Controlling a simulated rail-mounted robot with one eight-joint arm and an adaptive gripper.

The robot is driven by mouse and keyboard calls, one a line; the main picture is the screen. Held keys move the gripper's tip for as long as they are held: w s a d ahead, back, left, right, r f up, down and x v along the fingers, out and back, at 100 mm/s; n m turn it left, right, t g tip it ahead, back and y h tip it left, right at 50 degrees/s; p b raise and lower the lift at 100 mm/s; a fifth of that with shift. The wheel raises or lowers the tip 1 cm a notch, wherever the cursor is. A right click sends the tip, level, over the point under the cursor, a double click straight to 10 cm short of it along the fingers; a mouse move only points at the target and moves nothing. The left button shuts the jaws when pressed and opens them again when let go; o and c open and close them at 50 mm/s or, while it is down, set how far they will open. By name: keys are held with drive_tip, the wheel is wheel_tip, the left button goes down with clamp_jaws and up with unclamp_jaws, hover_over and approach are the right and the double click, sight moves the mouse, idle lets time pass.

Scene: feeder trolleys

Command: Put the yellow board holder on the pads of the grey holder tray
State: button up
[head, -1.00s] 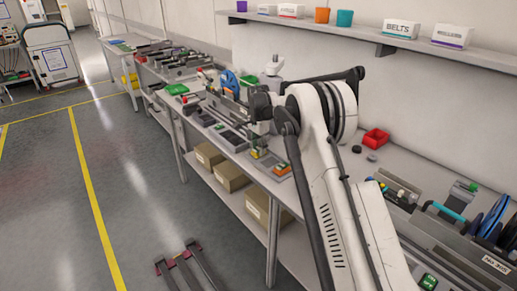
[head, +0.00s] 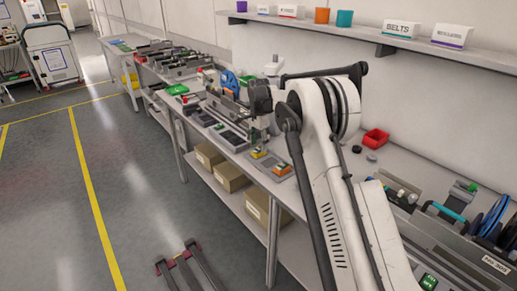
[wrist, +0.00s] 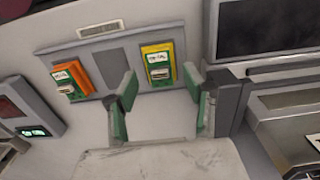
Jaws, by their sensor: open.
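The yellow board holder (wrist: 157,47), with a green board in it, lies on the grey holder tray (wrist: 111,55) in the wrist view. It sits in the tray's right part; the pads beneath it are hidden. In the head view the yellow holder (head: 258,154) shows small on the tray (head: 265,164) near the bench's front edge. My gripper (wrist: 160,84) is open and empty, its green-padded fingers spread on either side of the yellow holder in the picture and apart from it. In the head view my gripper (head: 262,136) is above the tray.
An orange holder (wrist: 82,76) with a green board lies in the tray's left part. Dark-screened devices lie on either side, one at the left (wrist: 30,110) and one at the right (wrist: 265,28). A red bin (head: 376,138) stands farther along the bench.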

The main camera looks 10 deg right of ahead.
drive_tip(key=s+r+n+t, duration=0.15)
drive_tip(key=s+r, duration=0.35)
drive_tip(key=r, duration=0.5)
drive_tip(key=s+r+n, duration=0.2)
drive_tip(key=s+r, duration=0.2)
drive_tip(key=r, duration=0.7)
drive_tip(key=s+r+n+t, duration=0.1)
drive_tip(key=s+r, duration=0.2)
drive_tip(key=s, duration=0.4)
drive_tip(key=s+r+n+t, duration=0.1)
drive_tip(key=s+r+n, duration=0.15)
drive_tip(key=s, duration=0.55)
drive_tip(key=s+f+n+t, duration=0.1)
drive_tip(key=s+f+n, duration=0.1)
drive_tip(key=s, duration=0.7)
drive_tip(key=s+f+n+t, duration=0.1)
drive_tip(key=s+f, duration=0.3)
drive_tip(key=s, duration=0.6)
drive_tip(key=s+f+n+t, duration=0.1)
drive_tip(key=s+f+n, duration=0.1)
drive_tip(key=s, duration=0.7)
drive_tip(key=shift+s+f+n+t, duration=0.35)
drive_tip(key=shift+s+f+n, duration=0.05)
drive_tip(key=shift+f, duration=0.05)
drive_tip(key=shift+f, duration=0.1)
